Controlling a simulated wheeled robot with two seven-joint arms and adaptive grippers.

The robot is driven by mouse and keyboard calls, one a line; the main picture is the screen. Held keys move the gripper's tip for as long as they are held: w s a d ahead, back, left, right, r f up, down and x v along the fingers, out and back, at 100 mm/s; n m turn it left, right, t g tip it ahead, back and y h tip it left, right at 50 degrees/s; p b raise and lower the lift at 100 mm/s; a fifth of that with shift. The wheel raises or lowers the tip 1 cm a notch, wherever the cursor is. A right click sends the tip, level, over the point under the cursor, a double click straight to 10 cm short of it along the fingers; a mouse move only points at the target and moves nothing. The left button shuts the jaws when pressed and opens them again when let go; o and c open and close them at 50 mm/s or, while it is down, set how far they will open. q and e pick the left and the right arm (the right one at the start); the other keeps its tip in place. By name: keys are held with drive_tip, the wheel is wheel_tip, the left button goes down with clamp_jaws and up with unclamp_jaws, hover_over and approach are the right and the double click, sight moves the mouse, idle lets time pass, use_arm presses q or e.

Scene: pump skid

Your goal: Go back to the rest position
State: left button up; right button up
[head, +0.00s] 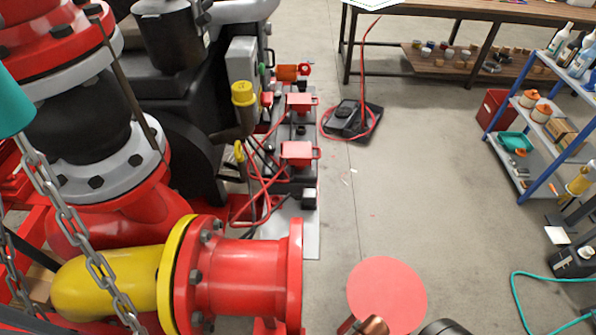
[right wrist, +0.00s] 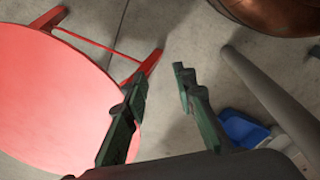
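My right gripper (right wrist: 160,78) shows in the right wrist view. Its two dark green fingers stand apart with bare floor between them, so it is open and empty. A red round stool (right wrist: 55,90) lies to the left of the fingers; the left finger overlaps its edge in the picture, and I cannot tell whether they touch. The stool's red seat also shows at the bottom of the head view (head: 388,290). My left gripper is in neither view, and neither gripper can be made out in the head view.
The pump skid with its red flanged pipe (head: 245,278) and hanging chain (head: 75,220) fills the left. A workbench (head: 450,10) stands at the back, a blue-framed shelf (head: 545,115) at the right. A copper object (right wrist: 280,14) is close by.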

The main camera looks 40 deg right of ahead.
drive_tip(key=s+a+f+g, duration=0.1)
drive_tip(key=s+f, duration=1.4)
drive_tip(key=f, duration=0.4)
use_arm(q)
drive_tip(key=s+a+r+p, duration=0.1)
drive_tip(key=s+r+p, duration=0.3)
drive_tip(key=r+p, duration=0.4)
drive_tip(key=p, duration=0.5)
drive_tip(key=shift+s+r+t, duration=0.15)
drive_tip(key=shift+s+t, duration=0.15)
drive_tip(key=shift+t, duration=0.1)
use_arm(e)
drive_tip(key=s+r, duration=0.4)
drive_tip(key=r, duration=0.4)
drive_tip(key=shift+s+d+r+n+t, duration=0.25)
drive_tip(key=shift+s+d+n+t, duration=0.05)
drive_tip(key=shift+d+n, duration=0.1)
